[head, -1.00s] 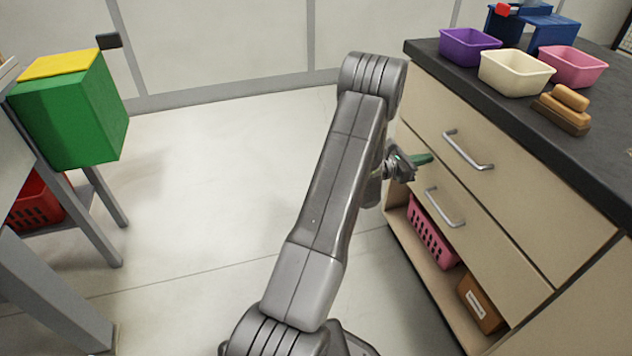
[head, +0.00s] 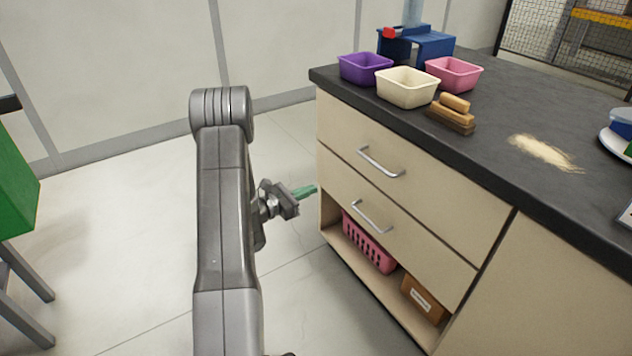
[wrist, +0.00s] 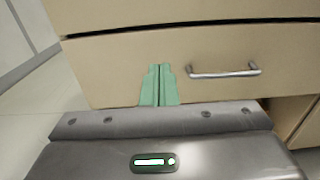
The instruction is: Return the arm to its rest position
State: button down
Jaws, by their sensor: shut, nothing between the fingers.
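My gripper (head: 305,191) is at the end of my raised, folded arm, in the middle of the head view. Its green fingers point right, toward the cabinet (head: 420,220), with floor seen between. In the wrist view the two green fingers (wrist: 159,88) lie together, shut with nothing between them. Behind them is a drawer front with a metal handle (wrist: 224,71), to the right of the fingertips. The gripper appears apart from the cabinet.
On the dark countertop stand a purple bin (head: 365,68), a cream bin (head: 407,88), a pink bin (head: 453,73), a brush (head: 452,113) and a sawdust pile (head: 543,152). A pink basket (head: 369,241) sits in the lower shelf. A green box (head: 15,185) is at left. Floor between is clear.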

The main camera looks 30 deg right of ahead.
aim_at(352, 172)
jog(key=shift+a, duration=0.2)
jog(key=d, duration=0.4)
jog(key=d+b, duration=0.1)
jog(key=d, duration=0.4)
jog(key=w+d+b, duration=0.1)
jog(key=d, duration=0.3)
jog(key=shift+d, duration=0.15)
